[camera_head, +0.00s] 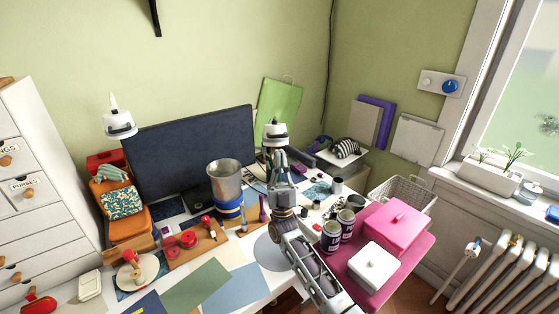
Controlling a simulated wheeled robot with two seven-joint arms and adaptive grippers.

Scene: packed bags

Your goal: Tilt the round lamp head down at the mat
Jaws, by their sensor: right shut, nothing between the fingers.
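A white lamp head (120,125) with a pointed top hangs at the left, in front of the wall beside the monitor. A second white lamp head (275,132) stands right of the monitor. I cannot tell which one the task calls round. My right gripper (277,158) is shut and empty, just below the second lamp head in the picture; I cannot tell whether they touch. A round grey mat (266,255) lies on the desk, partly hidden by my right arm. My left gripper is not in view.
A large dark monitor (190,150) and a metal bucket with a blue base (226,182) stand left of my arm. Cans (331,237), a pink box (395,226) and a white box (374,267) crowd the right. Flat sheets (197,287) lie at the front.

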